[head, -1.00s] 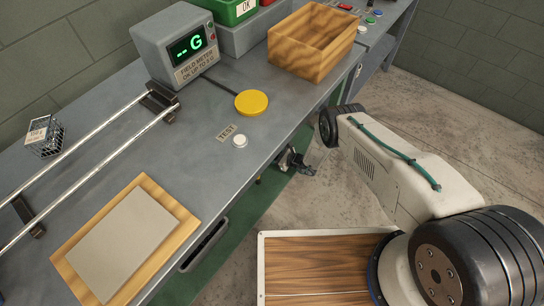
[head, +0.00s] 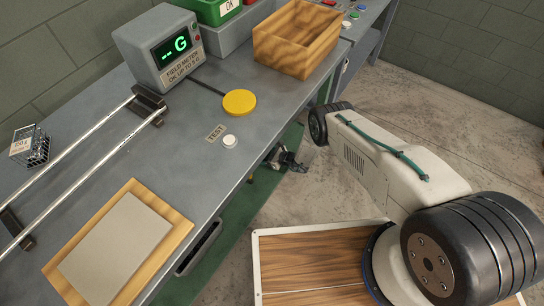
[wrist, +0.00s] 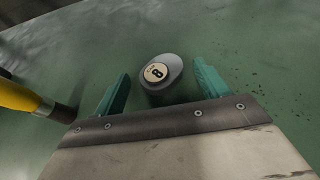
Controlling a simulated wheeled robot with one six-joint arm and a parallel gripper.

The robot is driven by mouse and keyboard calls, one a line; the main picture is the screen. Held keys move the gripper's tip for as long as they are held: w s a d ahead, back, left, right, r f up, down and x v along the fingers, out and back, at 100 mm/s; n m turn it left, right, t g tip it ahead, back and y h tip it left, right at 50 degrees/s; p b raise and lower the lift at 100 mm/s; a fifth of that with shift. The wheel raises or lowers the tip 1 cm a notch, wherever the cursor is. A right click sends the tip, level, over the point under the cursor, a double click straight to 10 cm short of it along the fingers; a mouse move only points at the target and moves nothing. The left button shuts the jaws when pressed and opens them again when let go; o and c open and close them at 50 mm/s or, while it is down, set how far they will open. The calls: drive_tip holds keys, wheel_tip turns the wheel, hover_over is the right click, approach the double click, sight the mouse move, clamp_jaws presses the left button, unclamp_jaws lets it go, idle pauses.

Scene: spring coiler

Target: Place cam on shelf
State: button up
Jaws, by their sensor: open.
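My gripper (wrist: 160,72) is open, with one teal finger on each side of the cam. Gaps show between the cam and both fingers. The cam cannot be made out in the head view. I cannot tell which surface is the task's shelf.
A yellow-handled tool (wrist: 28,100) lies left of the fingers. The grey bench (head: 200,165) carries a field meter (head: 160,48), a yellow disc (head: 239,103), a wooden bin (head: 296,40), twin rails (head: 90,165) and a pad on a board (head: 172,228). Concrete floor (head: 440,125) is open at right.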

drive_tip(key=v, duration=1.1)
drive_tip(key=shift+s+d+r, duration=0.15)
drive_tip(key=shift+s+d, duration=0.05)
